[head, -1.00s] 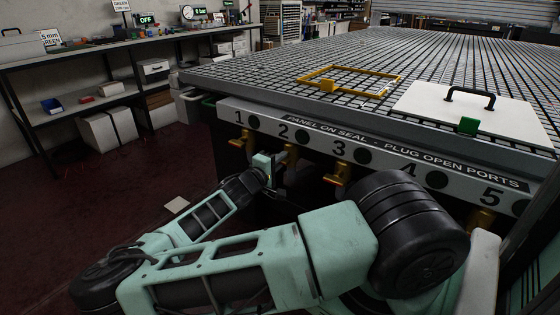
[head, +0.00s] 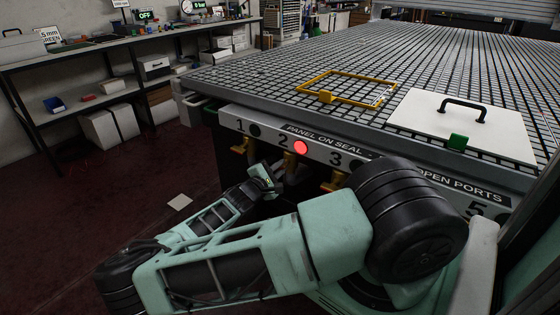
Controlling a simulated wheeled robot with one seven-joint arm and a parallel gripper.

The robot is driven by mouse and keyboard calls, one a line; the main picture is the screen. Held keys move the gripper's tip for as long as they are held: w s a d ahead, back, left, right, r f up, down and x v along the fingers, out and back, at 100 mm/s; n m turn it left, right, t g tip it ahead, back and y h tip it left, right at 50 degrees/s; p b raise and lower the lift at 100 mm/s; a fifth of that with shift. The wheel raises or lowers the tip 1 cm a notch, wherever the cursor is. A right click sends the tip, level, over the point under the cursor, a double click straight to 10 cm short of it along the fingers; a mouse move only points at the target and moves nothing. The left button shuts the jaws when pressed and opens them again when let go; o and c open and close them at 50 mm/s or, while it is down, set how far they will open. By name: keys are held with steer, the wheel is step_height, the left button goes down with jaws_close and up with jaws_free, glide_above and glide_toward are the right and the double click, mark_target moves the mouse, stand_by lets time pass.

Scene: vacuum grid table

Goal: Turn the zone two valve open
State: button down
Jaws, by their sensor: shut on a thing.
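The zone two valve (head: 289,161) is a yellow fitting below the number 2 on the front panel. The round lamp (head: 301,147) beside that number glows red. My gripper (head: 277,180) is just below and left of the valve, shut on its handle. The fingertips and most of the handle are hard to make out, so I cannot tell the handle's exact angle.
The yellow zone one valve (head: 243,146) and zone three valve (head: 334,181) stand close on either side. The grid table (head: 340,65) carries a yellow frame (head: 326,97) and a white panel with a black handle (head: 470,120). My arm hides part of the front panel.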

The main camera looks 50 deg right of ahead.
steer(key=n+p, duration=0.3)
steer(key=n, duration=0.2)
steer(key=shift+n+p, duration=0.3)
steer(key=shift+p, duration=0.05)
steer(key=n+p, duration=0.2)
steer(key=n, duration=0.2)
steer(key=shift+f+n, duration=0.1)
steer(key=shift+n, duration=0.3)
steer(key=shift+a+n, duration=0.1)
steer(key=shift+n, duration=0.2)
steer(key=c, duration=1.5)
jaws_free()
steer(key=a, duration=0.5)
steer(key=s+a, duration=0.1)
steer(key=a, duration=0.5)
steer(key=a+b, duration=0.1)
steer(key=a, duration=0.5)
steer(key=shift+s+a, duration=0.15)
